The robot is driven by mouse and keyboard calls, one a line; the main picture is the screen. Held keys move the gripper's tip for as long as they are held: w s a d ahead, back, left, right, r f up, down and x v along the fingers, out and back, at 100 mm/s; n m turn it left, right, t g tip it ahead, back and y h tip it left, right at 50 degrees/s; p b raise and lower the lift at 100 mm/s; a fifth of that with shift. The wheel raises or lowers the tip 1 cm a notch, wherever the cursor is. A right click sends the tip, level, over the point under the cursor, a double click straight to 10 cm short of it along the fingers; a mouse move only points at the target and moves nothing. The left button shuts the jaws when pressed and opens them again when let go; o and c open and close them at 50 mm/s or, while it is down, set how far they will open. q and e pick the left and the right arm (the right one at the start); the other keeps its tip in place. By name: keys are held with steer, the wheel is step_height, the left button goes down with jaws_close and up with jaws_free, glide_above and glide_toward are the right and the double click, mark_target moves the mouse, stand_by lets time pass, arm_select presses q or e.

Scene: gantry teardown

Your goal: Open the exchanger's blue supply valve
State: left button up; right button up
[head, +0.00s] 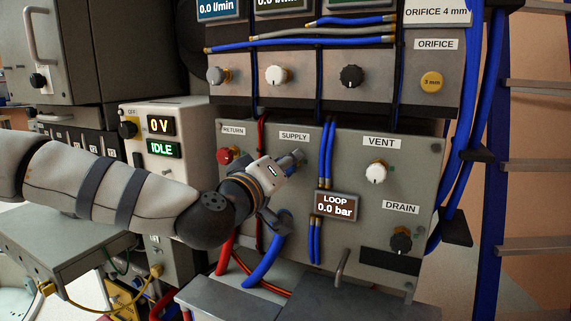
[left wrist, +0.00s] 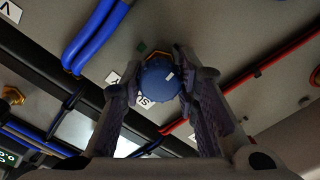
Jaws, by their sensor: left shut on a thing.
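The blue supply valve knob (left wrist: 160,83) sits between the two fingers of my left gripper (left wrist: 158,85) in the left wrist view, and the fingers touch it on both sides. A white mark shows on the knob's face. In the head view my left gripper (head: 292,160) reaches the grey panel (head: 300,262) just below the SUPPLY label (head: 294,136) and hides most of the knob. The LOOP display (head: 336,205) reads 0.0 bar. My right gripper is in neither view.
The red RETURN knob (head: 228,155) is close on the left. The white VENT knob (head: 376,173) and black DRAIN knob (head: 401,242) are to the right. Blue hoses (head: 327,155) run down beside the gripper. A power unit (head: 166,175) showing 0 V and IDLE stands behind my arm.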

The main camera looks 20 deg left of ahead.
arm_select(q)
steer(key=n, duration=0.4)
steer(key=shift+p, duration=0.3)
steer(key=n, duration=0.8)
steer(key=shift+f, duration=0.15)
steer(key=shift+n, duration=2.4)
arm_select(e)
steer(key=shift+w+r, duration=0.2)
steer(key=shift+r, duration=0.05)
arm_select(q)
steer(key=o, duration=1.2)
steer(key=shift+c, duration=0.2)
steer(key=shift+s, duration=0.1)
